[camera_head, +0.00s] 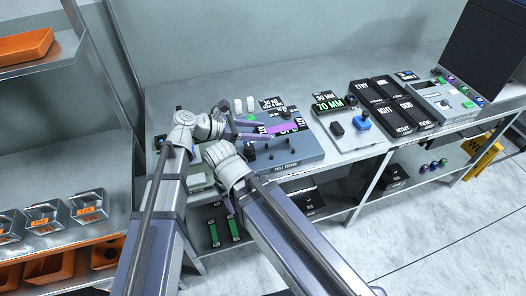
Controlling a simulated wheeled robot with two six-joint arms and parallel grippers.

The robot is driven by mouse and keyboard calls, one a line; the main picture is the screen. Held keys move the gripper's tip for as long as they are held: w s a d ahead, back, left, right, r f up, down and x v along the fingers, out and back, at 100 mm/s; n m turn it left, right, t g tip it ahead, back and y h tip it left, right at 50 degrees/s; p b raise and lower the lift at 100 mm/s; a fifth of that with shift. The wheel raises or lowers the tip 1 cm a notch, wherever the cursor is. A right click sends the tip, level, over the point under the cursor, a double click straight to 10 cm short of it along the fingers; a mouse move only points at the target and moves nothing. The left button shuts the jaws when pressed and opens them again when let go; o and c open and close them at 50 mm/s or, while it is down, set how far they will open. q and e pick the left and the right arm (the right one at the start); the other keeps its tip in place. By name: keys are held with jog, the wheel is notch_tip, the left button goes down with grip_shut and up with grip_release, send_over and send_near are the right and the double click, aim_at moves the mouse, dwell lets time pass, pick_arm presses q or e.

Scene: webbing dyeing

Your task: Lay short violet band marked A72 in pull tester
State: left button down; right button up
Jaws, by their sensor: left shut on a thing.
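The pull tester (311,158) is a low grey block on the bench, with its name on the front edge and dark pegs on top. The short violet band (284,128) is over its upper part, beside white lettering. Whether it touches the tester I cannot tell, and the A72 mark is not readable. My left gripper (262,134) reaches in from the left and is shut on the violet band's left end. My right gripper (242,172) is low at the tester's front left corner; its fingers are not clear.
A board with a green 70 MM display (327,106) and a blue-topped part (362,121) stands right of the tester. Black labelled trays (392,105) lie further right. Green bands (212,232) lie on the lower shelf. A rack with metal bins (88,207) is at left.

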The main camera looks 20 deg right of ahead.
aim_at(259, 155)
pick_arm(q)
jog(key=shift+f+b, duration=3.4)
jog(key=shift+f, duration=0.55)
jog(key=shift+r, duration=0.1)
